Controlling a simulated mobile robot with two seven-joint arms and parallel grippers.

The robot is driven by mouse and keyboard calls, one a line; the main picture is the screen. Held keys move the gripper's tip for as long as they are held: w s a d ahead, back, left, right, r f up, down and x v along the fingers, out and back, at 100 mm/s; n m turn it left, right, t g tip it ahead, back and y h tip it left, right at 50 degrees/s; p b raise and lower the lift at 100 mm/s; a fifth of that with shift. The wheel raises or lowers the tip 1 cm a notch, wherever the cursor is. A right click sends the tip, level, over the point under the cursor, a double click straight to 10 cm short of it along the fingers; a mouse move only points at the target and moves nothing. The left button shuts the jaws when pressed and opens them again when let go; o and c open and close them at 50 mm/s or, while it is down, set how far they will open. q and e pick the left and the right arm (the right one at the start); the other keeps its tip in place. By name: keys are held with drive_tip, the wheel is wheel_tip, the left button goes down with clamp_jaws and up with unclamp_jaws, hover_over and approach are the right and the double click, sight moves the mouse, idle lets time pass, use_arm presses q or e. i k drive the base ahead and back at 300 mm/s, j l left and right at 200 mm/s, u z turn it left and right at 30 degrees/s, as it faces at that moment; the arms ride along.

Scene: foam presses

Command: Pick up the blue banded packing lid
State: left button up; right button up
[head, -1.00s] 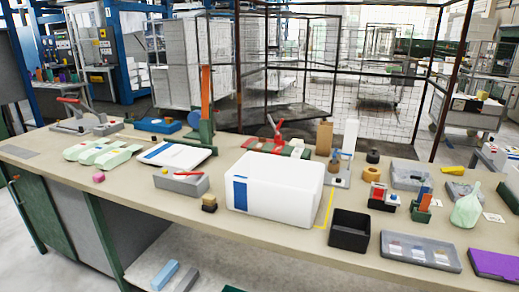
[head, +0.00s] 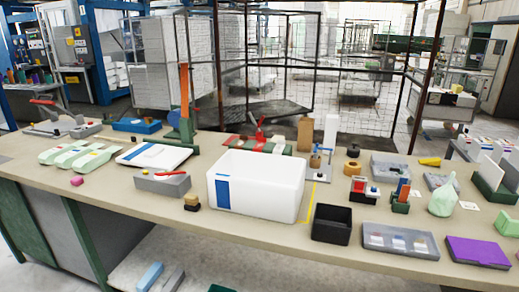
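Neither of my grippers shows in the head view.
Pale green moulded pieces (head: 80,155) lie left of the lid, and a pink lump (head: 77,181) lies in front of them. A black open bin (head: 332,224), a grey compartment tray (head: 400,240) and a purple slab (head: 478,251) lie at the right.

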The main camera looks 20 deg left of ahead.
sight(163, 157)
drive_tip(key=u, duration=1.3)
